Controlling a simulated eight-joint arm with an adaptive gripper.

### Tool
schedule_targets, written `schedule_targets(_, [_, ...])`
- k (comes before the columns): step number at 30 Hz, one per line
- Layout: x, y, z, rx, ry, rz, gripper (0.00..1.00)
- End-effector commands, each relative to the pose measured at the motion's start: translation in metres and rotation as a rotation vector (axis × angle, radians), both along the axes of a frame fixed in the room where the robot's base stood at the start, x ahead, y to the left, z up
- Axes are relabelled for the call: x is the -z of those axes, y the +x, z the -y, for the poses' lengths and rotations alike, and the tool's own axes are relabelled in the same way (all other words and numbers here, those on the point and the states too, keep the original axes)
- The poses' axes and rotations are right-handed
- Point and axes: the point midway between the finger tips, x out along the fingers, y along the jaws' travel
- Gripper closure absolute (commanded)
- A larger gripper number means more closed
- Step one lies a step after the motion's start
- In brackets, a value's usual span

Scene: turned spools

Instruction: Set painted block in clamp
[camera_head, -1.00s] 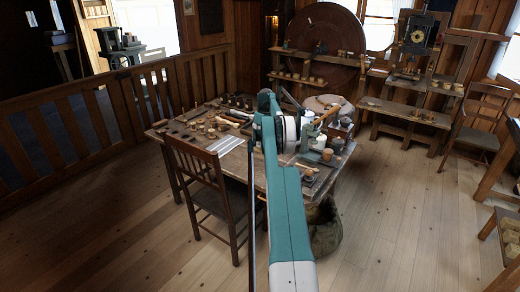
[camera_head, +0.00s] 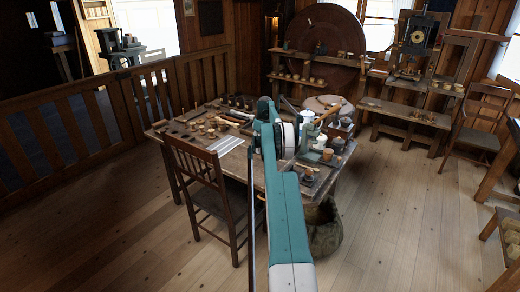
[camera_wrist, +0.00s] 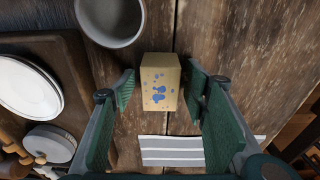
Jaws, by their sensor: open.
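The painted block (camera_wrist: 160,82) is a pale tan block with blue blots on its face. In the wrist view it lies on the worn wooden table (camera_wrist: 240,30), between the two fingers of my gripper (camera_wrist: 161,90). The fingers are open, one on each side, with a visible gap on both sides of the block. In the head view my own arm hides the block and the fingers. I cannot pick out the clamp with certainty in either view.
A grey cup (camera_wrist: 111,18) stands close to the block at upper left. A striped white sheet (camera_wrist: 172,151) lies below it. A wooden board (camera_wrist: 75,60) with white round pieces is at left. A chair (camera_head: 208,190) stands at the table's front.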

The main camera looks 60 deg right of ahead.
Motion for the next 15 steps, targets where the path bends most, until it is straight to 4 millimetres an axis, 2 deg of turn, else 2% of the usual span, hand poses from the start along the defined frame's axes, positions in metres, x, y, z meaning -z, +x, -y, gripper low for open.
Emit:
schedule_targets(3, [0.0,0.0,0.0,0.0,0.0,0.0,0.55])
schedule_targets(10, [0.0,0.0,0.0,0.0,0.0,0.0,0.85])
schedule_targets(15, [-0.0001,0.0,0.0,0.0,0.0,0.0,0.88])
